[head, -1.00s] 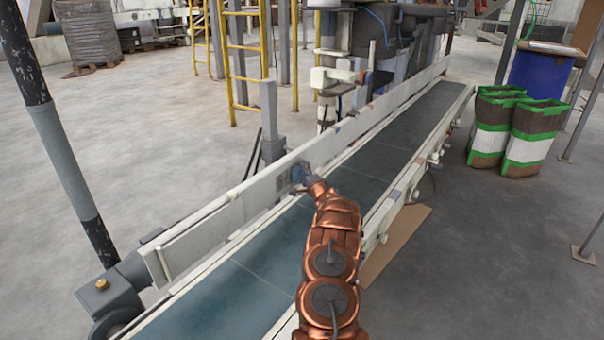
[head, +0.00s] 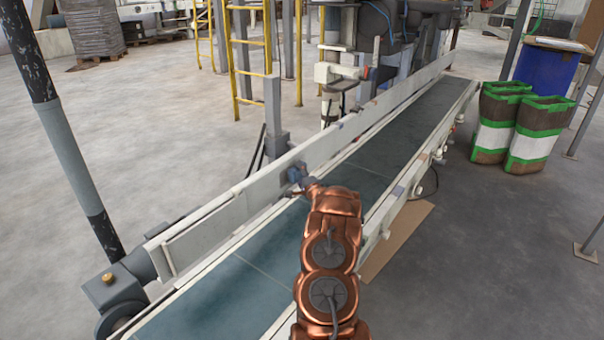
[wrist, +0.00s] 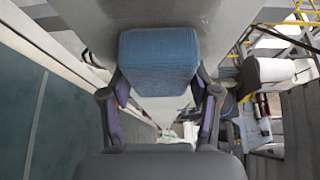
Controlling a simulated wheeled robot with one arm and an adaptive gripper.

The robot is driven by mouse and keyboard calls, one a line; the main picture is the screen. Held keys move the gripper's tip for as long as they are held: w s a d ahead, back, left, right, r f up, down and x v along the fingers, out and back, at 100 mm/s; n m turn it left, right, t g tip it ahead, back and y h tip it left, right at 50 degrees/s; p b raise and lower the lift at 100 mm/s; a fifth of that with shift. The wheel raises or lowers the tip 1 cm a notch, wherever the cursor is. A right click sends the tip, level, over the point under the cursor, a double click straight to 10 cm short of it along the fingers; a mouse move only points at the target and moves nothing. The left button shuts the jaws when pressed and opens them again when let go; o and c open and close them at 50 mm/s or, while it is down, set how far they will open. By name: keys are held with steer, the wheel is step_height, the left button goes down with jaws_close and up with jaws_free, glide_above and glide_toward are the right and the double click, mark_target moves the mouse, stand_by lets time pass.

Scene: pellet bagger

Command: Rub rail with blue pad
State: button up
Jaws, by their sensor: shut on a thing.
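The blue pad (wrist: 158,62) is held between the two fingers of my gripper (wrist: 158,105) in the wrist view. The pad's far edge is against or very near a grey-white surface of the rail. In the head view, the rail (head: 225,217) is the long pale side board along the left of the conveyor. My gripper (head: 299,184) is at the inner face of this rail, near its middle, with a small blue part of the pad (head: 295,172) showing. Whether the pad presses on the rail is unclear.
The dark green conveyor belt (head: 240,282) runs beside the rail. A grey motor housing (head: 115,287) is at the near left end. A grey post (head: 273,115) and yellow ladder (head: 247,60) stand behind the rail. Bags (head: 535,135) stand at the right on open floor.

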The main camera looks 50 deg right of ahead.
mark_target(288, 176)
steer(key=shift+a+r, duration=0.15)
steer(key=shift+a, duration=0.6)
steer(key=shift+s+a, duration=0.1)
steer(key=shift+a, duration=0.5)
steer(key=shift+s+a+p, duration=0.15)
steer(key=shift+a+p, duration=0.05)
steer(key=shift+a, duration=1.45)
steer(key=shift+s+a+p, duration=0.15)
steer(key=shift+a+p, duration=0.05)
steer(key=shift+a, duration=1.45)
steer(key=shift+d, duration=1.75)
steer(key=shift+w+d, duration=0.15)
steer(key=shift+d, duration=0.7)
steer(key=shift+w+d, duration=0.15)
steer(key=shift+d, duration=0.7)
steer(key=shift+w+d+p, duration=0.15)
steer(key=shift+d+p, duration=0.1)
steer(key=shift+d, duration=1.5)
steer(key=shift+w+d+p, duration=0.1)
steer(key=shift+d+p, duration=0.15)
steer(key=shift+d, duration=1.45)
steer(key=shift+w, duration=0.1)
steer(key=shift+a, duration=0.1)
